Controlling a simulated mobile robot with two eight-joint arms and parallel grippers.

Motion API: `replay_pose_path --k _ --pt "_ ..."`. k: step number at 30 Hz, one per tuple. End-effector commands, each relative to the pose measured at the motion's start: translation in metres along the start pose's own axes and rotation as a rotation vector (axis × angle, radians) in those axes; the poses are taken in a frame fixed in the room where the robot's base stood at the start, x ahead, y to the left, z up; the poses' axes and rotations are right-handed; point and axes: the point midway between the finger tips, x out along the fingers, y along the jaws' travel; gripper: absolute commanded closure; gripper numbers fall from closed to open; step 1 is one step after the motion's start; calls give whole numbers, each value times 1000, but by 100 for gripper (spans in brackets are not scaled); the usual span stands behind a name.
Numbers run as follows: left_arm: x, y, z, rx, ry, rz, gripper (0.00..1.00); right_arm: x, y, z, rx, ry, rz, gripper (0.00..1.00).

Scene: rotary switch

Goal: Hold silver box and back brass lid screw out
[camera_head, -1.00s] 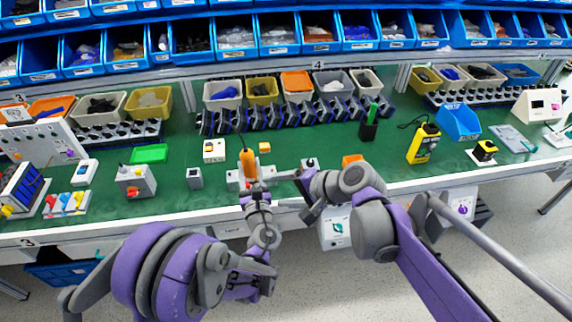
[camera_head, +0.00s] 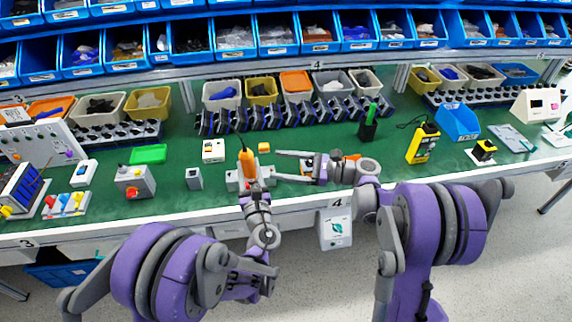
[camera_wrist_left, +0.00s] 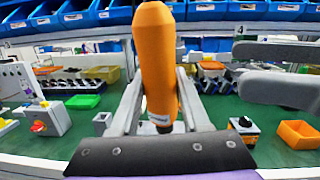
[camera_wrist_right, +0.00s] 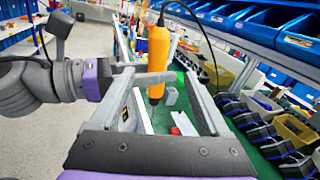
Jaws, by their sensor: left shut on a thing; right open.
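An orange screwdriver (camera_head: 247,162) stands upright above the green bench, its bit pointing down in the right wrist view (camera_wrist_right: 157,60). My left gripper (camera_head: 250,184) is shut on its lower part; the tool fills the middle of the left wrist view (camera_wrist_left: 157,60). A pale grey block (camera_head: 232,181), perhaps the silver box, sits at the screwdriver's foot, mostly hidden by the gripper. I cannot make out a brass lid screw. My right gripper (camera_head: 282,165) is open, fingers pointing left toward the screwdriver, with nothing held.
A small grey box (camera_head: 194,178) and a white box (camera_head: 213,150) stand to the left. A small orange block (camera_head: 264,147) lies behind. An orange tray (camera_wrist_left: 300,133) lies to the right. A row of dark holders (camera_head: 290,118) and bins stands at the back.

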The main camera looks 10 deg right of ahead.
Motion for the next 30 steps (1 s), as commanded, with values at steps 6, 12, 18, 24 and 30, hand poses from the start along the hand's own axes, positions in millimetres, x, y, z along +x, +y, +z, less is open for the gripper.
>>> replay_pose_path --k 6,12,18,24,30 --pt "0 0 0 1 -1 0 100 39 1 1 -2 0 5 20" --pt "0 0 0 1 -1 0 100 77 1 0 -3 1 3 20" --pt "0 0 0 1 -1 0 100 102 0 0 -4 1 1 20" --pt "0 0 0 1 -1 0 100 111 0 0 -4 2 0 20" --pt "0 0 0 1 -1 0 100 112 0 0 -4 2 -1 20"
